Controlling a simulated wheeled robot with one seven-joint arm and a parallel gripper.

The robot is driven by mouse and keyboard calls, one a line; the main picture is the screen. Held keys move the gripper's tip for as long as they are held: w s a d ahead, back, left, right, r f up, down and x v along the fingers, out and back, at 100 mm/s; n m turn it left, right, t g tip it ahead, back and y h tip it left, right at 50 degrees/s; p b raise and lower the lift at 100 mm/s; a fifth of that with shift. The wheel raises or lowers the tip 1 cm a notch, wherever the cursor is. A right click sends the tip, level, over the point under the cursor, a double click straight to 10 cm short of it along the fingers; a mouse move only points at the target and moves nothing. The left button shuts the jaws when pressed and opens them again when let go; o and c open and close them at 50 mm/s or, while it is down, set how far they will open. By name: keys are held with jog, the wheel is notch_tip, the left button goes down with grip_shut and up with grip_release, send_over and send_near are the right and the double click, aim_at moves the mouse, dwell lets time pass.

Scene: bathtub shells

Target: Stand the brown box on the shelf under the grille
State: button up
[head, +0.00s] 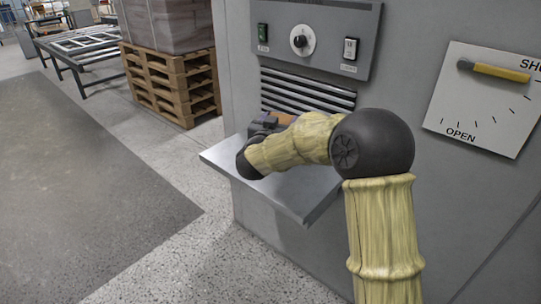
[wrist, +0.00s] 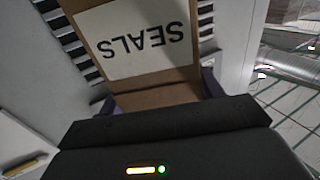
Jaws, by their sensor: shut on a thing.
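The brown box (wrist: 150,100) fills the middle of the wrist view, with a white label reading SEALS that appears upside down there. My gripper (wrist: 158,98) is shut on the box, with a finger at each side of it. In the head view a small brown part of the box (head: 283,118) shows behind my gripper (head: 268,122), in front of the grille (head: 300,92). The grey shelf (head: 310,190) juts out below the grille. My arm hides much of the box and the shelf, and I cannot tell whether the box touches the shelf.
A control panel (head: 335,17) with switches and a knob is above the grille. A yellow-handled lever (head: 500,73) on a white plate is at the right. The floor to the left is clear.

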jog(key=shift+w+r, duration=0.1)
jog(key=shift+w, duration=0.2)
jog(key=shift+s+d, duration=0.1)
jog(key=shift+d, duration=0.05)
notch_tip(320, 180, down, 6)
jog(key=shift+f+b, duration=0.1)
jog(key=shift+b, duration=0.65)
jog(key=f, duration=0.1)
jog(key=f+b, duration=0.1)
jog(key=f, duration=0.1)
jog(key=shift+s+a+f, duration=0.1)
jog(key=shift+a+f, duration=0.05)
jog(key=shift+a, duration=0.05)
jog(key=shift+d+f, duration=0.1)
jog(key=shift+f, duration=0.1)
jog(key=shift+f, duration=0.15)
jog(key=o, duration=1.2)
